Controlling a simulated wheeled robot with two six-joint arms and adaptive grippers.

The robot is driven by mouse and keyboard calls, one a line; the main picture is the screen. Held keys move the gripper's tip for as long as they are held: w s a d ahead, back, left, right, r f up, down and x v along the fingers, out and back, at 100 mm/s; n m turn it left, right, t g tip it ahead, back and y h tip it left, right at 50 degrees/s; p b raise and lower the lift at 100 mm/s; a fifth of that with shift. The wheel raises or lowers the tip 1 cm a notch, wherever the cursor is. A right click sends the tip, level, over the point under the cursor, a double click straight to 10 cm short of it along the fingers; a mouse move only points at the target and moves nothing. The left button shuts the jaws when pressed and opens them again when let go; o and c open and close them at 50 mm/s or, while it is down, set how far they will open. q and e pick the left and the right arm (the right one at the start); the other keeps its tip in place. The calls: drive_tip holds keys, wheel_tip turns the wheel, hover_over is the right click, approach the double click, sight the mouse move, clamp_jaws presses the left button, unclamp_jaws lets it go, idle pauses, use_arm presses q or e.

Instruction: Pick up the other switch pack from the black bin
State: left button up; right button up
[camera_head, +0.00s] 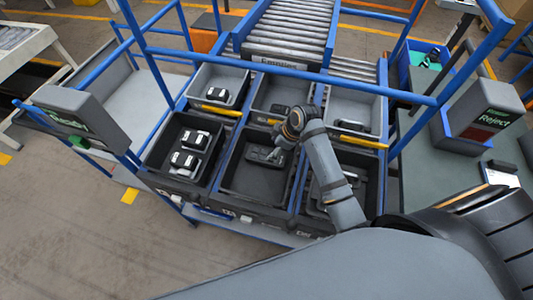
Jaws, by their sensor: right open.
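A dark, flat pack (263,155), which looks like the switch pack, lies near the far end of the middle black bin (259,185) in the front row. My right gripper (281,144) is open and points down at the right end of this pack. The wrist above it hides part of the bin's far edge. I cannot tell whether the fingers touch the pack. My left gripper is not in view.
The left black bin (159,164) holds white-and-black parts (186,160). Grey bins stand behind, one with a similar part (217,95). A blue rail (270,64) crosses above them. My forearm covers part of the right black bin (369,185).

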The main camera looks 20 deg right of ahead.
sight(266, 156)
drive_tip(key=x, duration=0.3)
drive_tip(key=shift+w+f+p, duration=0.3)
drive_tip(key=shift+w+f, duration=0.05)
drive_tip(key=shift+f, duration=0.3)
drive_tip(key=x, duration=0.2)
drive_tip(key=p+x, duration=0.1)
drive_tip(key=x, duration=0.1)
drive_tip(key=shift+s+a, duration=0.1)
drive_tip(key=shift+s, duration=0.15)
drive_tip(key=shift+w+f, duration=0.15)
drive_tip(key=shift+f, duration=0.25)
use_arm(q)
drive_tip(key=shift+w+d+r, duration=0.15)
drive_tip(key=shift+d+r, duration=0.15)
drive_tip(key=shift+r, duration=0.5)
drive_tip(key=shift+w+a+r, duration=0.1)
use_arm(e)
drive_tip(key=shift+f, duration=0.2)
drive_tip(key=c, duration=1)
